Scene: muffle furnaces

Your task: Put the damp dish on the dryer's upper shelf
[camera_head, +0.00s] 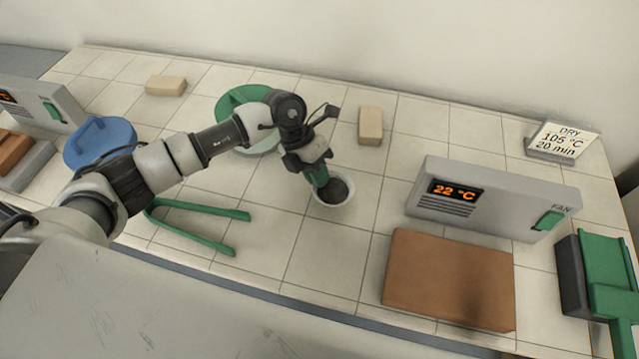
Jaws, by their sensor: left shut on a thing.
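The dish (334,201) is a small white bowl with dark, damp-looking contents, at the middle of the tiled bench. My left gripper (321,183) reaches over it from behind and is shut on its left rim. Whether the dish touches the tiles or is just above them is hard to tell. To the right is a grey unit (490,200) with an orange 22 °C display and a green FAN switch, apparently the dryer. No upper shelf can be made out. My right gripper is not in view.
Green tongs (195,225) lie left of the dish. A round green object (240,100) is partly behind my arm; a blue lid (100,142) is farther left. Two beige blocks stand behind. A DRY 105 °C 20 min sign (563,140) and green-and-black object (603,275) are at right.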

